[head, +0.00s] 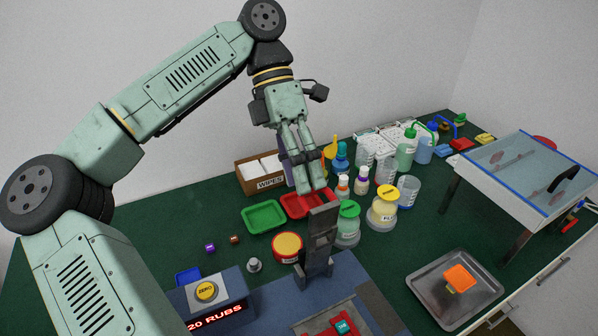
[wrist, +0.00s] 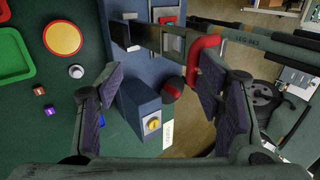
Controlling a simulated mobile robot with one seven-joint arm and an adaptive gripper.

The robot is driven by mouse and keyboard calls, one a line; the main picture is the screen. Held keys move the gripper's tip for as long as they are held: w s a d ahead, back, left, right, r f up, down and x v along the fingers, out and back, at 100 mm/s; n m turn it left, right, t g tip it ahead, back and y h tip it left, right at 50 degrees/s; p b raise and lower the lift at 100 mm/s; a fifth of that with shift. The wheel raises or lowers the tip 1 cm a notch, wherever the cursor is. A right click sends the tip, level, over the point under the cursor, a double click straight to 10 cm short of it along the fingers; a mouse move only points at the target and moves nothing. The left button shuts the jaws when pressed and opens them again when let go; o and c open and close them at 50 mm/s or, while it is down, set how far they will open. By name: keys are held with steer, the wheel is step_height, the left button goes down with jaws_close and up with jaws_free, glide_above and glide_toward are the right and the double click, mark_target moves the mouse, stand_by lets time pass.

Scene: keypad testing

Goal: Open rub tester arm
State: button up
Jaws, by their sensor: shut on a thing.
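The rub tester (head: 210,294) has a blue base with a yellow ZERO button and a red "20 RUBS" display. Its dark grey arm (head: 319,238) stands raised, nearly upright, and shows in the wrist view as a grey bar (wrist: 150,37). A red handle (wrist: 206,50) at the bar's end lies by the right-hand finger pads. My gripper (head: 311,190) is at the top of this arm and is shut on the red handle. In the wrist view, my gripper (wrist: 160,92) shows its fingers spread wide, and the exact contact is partly hidden.
A metal tray (head: 455,290) with an orange block (head: 460,278) lies right. A glass-topped stand (head: 530,170) is farther right. The table's left part is mostly clear.

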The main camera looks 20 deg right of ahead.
steer(key=shift+w+a+f, duration=0.1)
steer(key=shift+f, duration=0.15)
steer(key=shift+c, duration=0.3)
steer(key=shift+w+r, duration=0.15)
steer(key=shift+r, duration=0.05)
steer(key=shift+c, duration=0.6)
steer(key=shift+s+v, duration=0.25)
steer(key=shift+v, duration=3.4)
steer(key=shift+c, duration=0.2)
steer(key=shift+r, duration=0.15)
